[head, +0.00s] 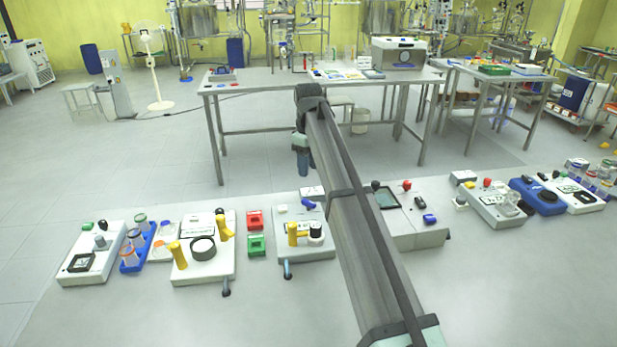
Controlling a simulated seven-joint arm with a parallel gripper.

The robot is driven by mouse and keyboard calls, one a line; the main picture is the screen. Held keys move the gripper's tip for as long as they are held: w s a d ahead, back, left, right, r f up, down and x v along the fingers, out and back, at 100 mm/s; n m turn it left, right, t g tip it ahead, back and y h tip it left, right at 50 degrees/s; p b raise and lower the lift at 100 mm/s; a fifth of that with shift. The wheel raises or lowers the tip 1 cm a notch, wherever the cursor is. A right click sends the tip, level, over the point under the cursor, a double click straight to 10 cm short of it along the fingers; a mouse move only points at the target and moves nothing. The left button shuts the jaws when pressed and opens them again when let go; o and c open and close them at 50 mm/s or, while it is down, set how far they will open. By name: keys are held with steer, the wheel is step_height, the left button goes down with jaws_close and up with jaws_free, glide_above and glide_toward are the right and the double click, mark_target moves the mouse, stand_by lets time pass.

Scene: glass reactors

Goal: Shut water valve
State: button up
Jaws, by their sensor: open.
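No part in view is plainly marked as the water valve, so I cannot tell which one it is. A white box (312,260) stands on the front bench left of my arm, with a yellow handle (292,235), a black-and-white knob (316,233) and a blue handle (308,203). A blue lever (288,270) sticks out at its front. Another white box (203,270) has two yellow handles (224,228) and a round white dial (203,248). My gripper (303,172) is open, small in view at the arm's far end, beyond and apart from these boxes; its fingers are not clear.
A red block (255,220) and a green block (257,245) lie between the two boxes. A blue rack (138,248) with jars stands left. A grey device (415,225) stands right of my arm. The bench front is clear. A metal table (270,81) stands behind.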

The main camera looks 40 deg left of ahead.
steer(key=shift+r, duration=0.7)
